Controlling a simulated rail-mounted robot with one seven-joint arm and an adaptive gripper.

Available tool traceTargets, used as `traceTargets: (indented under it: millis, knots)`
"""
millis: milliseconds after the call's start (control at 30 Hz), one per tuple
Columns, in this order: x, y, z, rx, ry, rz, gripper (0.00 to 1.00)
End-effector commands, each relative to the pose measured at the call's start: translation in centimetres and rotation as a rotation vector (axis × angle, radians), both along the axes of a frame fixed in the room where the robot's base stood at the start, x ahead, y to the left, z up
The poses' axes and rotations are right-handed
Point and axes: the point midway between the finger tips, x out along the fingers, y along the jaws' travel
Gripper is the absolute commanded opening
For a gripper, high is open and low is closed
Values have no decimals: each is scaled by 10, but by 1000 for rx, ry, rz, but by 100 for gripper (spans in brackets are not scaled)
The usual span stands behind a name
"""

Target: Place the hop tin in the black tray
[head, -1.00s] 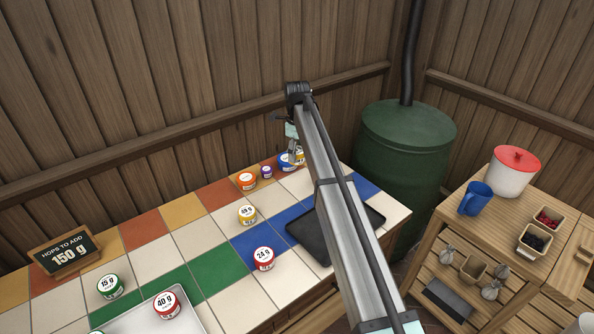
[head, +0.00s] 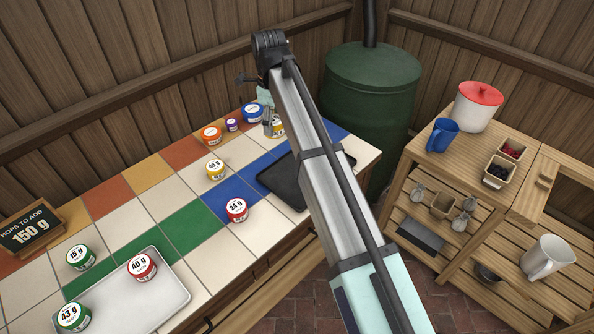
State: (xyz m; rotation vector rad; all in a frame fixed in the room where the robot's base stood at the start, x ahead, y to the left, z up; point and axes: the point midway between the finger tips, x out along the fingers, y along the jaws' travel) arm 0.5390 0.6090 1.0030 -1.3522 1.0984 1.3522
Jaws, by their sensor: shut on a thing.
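My gripper (head: 272,127) is at the far end of the tiled counter, shut on a small tin with a yellow-orange band (head: 280,127). The fingers and arm hide part of this tin, and its label is unreadable. Whether it touches the counter is unclear. The black tray (head: 275,183) lies on the counter nearer the camera; my arm covers its right part, and its visible part is empty. A blue tin (head: 253,113) stands just left of my gripper.
Left of the gripper stand a purple tin (head: 232,125), an orange tin (head: 211,134) and a yellow tin (head: 215,169). A red 24 g tin (head: 236,211) is left of the black tray. A metal tray (head: 170,306) holds tins. The sign (head: 31,229) reads 150 g.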

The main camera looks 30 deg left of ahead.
Motion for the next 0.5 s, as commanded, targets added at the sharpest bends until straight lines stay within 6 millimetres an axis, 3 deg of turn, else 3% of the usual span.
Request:
traceTargets:
  millis: [500]
  knots:
    - [-2, -2, -113, -9, 7, -5, 30]
